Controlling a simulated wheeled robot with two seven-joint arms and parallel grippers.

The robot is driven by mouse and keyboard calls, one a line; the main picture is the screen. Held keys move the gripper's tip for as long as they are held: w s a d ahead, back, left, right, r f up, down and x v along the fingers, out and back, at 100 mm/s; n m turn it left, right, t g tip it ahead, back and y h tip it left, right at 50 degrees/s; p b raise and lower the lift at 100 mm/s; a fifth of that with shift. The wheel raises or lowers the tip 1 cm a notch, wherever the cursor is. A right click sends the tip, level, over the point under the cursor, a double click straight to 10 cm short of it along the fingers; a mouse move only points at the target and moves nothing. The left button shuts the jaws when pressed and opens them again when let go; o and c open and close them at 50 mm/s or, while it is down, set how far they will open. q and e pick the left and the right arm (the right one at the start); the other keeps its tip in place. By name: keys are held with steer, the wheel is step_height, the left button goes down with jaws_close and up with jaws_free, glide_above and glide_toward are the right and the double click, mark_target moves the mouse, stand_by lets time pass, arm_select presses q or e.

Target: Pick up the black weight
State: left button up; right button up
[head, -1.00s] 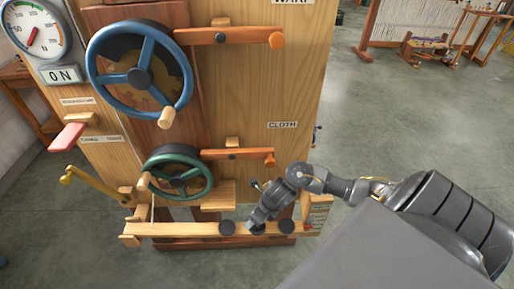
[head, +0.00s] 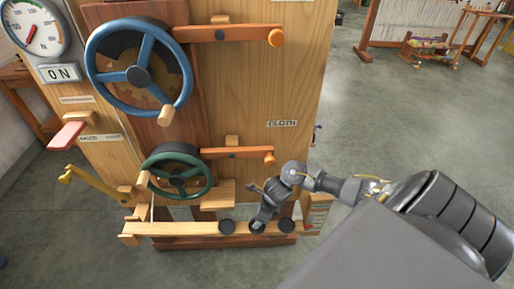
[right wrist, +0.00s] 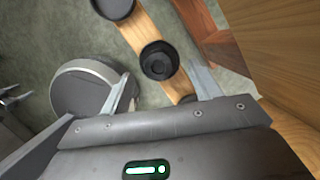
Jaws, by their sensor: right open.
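Black round weights stand in a row on a pale wooden bar (head: 170,229) low on the front of the wooden machine. One weight (head: 227,227) is at the left and one (head: 287,226) at the right. My right gripper (head: 258,226) points down at the bar between these two. In the right wrist view my right gripper (right wrist: 160,78) is open, and a black weight (right wrist: 159,60) shows between and slightly beyond its fingertips. I cannot tell whether they touch it. Another weight is cut off by the top edge there. My left gripper is not in view.
A green handwheel (head: 176,172) and a small wooden block (head: 218,195) are above the bar. A larger blue wheel (head: 139,75) and orange-tipped levers are higher up. A yellow lever (head: 92,183) sticks out at the left.

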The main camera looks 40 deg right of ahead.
steer(key=x, duration=0.5)
steer(key=shift+s+a, duration=0.1)
steer(key=shift+s, duration=0.1)
steer(key=shift+r, duration=0.1)
steer(key=c, duration=1.4)
